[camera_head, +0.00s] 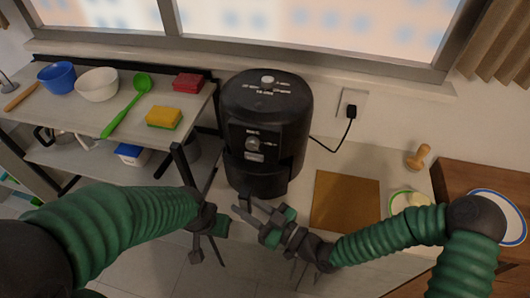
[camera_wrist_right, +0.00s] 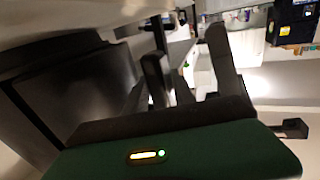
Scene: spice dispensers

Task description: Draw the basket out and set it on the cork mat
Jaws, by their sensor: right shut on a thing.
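The black air fryer (camera_head: 262,130) stands upright on the counter by the wall, its basket (camera_head: 255,178) in its lower front. The basket appears seated in the body. My right gripper (camera_head: 246,207) is at the basket's front and shut on its handle, which is mostly hidden by the fingers. In the right wrist view, the two dark fingers (camera_wrist_right: 188,75) show beside a large dark body at the left. The brown cork mat (camera_head: 345,200) lies flat and bare to the right of the fryer. My left gripper (camera_head: 208,258) is apart from the fryer, its fingers spread and empty.
A shelf at the left holds a blue bowl (camera_head: 57,78), a white bowl (camera_head: 97,84), a green spoon (camera_head: 126,106) and sponges (camera_head: 163,117). A power cord (camera_head: 333,141) runs to the wall. A wooden stamp-like tool (camera_head: 419,157) and a small bowl (camera_head: 403,203) are right of the mat.

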